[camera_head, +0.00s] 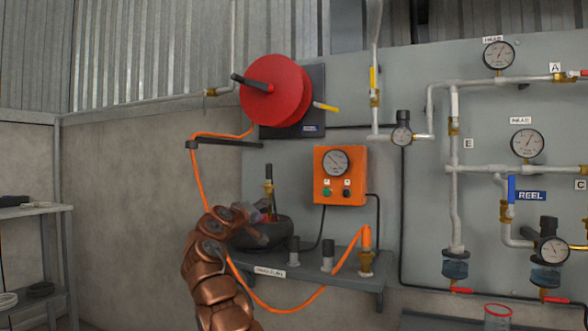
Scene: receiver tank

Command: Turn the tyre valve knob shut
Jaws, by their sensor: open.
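In the head view, a dark round tyre-like body (284,230) sits on the left of a grey shelf. A thin upright brass stem (268,187) with a black top (268,171) rises above it. I cannot tell for certain that this black top is the tyre valve knob. A small red part shows low beside the stem, partly covered by my gripper. My copper-coloured arm comes up from below, and my gripper (265,211) is open at the left front of the tyre, close to the stem's base. I cannot tell whether it touches anything.
An orange hose (300,309) runs from the red reel (275,90) behind my arm to a brass fitting (366,264) on the shelf (320,283). An orange gauge box (340,176) hangs above. Pipes and gauges fill the right. Bare wall lies left of my arm.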

